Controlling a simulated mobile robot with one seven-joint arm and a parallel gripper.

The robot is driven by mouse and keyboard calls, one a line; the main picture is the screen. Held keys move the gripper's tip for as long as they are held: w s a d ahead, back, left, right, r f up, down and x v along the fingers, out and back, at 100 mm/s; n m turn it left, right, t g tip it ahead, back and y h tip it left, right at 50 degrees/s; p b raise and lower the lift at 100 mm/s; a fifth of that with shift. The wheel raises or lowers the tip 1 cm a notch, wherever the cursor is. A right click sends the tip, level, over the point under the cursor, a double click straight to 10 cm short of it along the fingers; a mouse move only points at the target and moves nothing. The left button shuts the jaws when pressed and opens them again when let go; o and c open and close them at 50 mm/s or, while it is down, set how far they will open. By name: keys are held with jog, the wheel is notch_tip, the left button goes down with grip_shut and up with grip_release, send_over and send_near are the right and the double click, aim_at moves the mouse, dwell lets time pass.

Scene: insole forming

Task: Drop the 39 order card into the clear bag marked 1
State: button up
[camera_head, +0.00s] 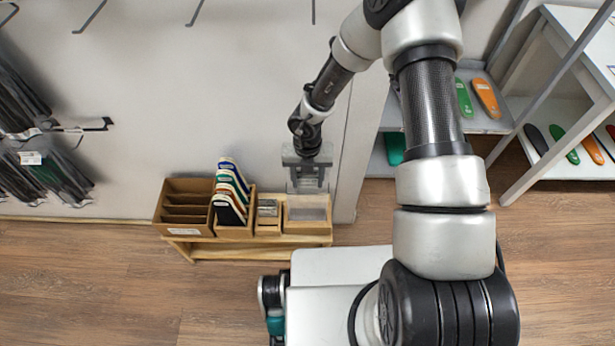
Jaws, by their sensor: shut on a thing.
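My gripper (307,184) is in front of the pale wall, pointing down just above the rightmost bin of the low wooden rack. It is shut on a small pale thing, too small and blurred to tell if it is the 39 order card. No number can be read on it. A small wooden holder (268,215) with grey, card-like pieces stands left of that bin. The rightmost bin (307,213) has a pale, see-through-looking front. Glossy dark packs (62,175) hang at the far left, one with a white label. I cannot make out a bag marked 1.
The wooden rack (262,241) also holds a brown divided box (183,207) and a bin of upright coloured insoles (230,190). Metal hooks stick out from the wall above. White shelves (565,110) with coloured insoles stand at the right. Wooden floor at the lower left is clear.

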jog(key=shift+f, duration=0.25)
jog(key=o, duration=1.1)
jog(key=shift+c, duration=0.2)
notch_tip(320, 180, up, 12)
jog(key=p, duration=0.3)
jog(key=shift+p, duration=0.3)
